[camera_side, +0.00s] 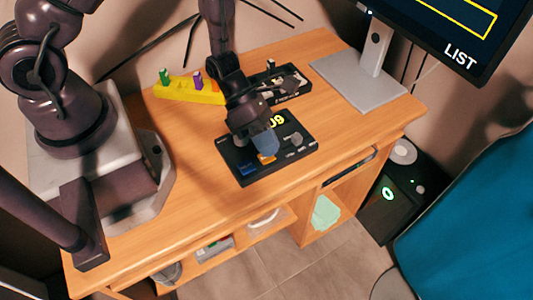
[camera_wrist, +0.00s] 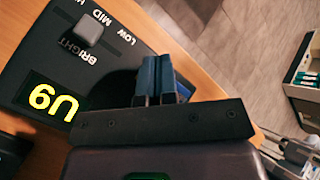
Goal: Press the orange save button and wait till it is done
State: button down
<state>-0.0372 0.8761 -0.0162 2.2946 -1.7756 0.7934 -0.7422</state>
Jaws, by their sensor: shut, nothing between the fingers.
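The orange button (camera_side: 266,158) shows in the side view on a black control panel (camera_side: 243,151), partly covered by my fingers. My gripper (camera_side: 265,148) is shut and empty, its bluish fingers pointing down at the button. I cannot tell whether the tips touch it. In the wrist view my shut fingers (camera_wrist: 158,75) hang over the edge of the panel (camera_wrist: 40,25), and the orange button is hidden. The panel's lit yellow display (camera_wrist: 52,98) reads U9. The monitor (camera_side: 440,35) shows the word LIST and a yellow outline; the rest is cut off.
The panel also has a blue button (camera_side: 247,169) and a grey knob (camera_wrist: 89,30) with LOW, MID and BRIGHT marks. Behind it are a yellow holder (camera_side: 180,90) with pegs and a second black panel (camera_side: 293,98). The desk (camera_side: 350,133) is clear on the right.

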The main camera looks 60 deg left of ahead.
jog(key=shift+f, duration=0.4)
dwell(0.7)
jog(key=shift+r, duration=0.85)
jog(key=shift+r, duration=2.5)
jog(key=shift+m, duration=0.3)
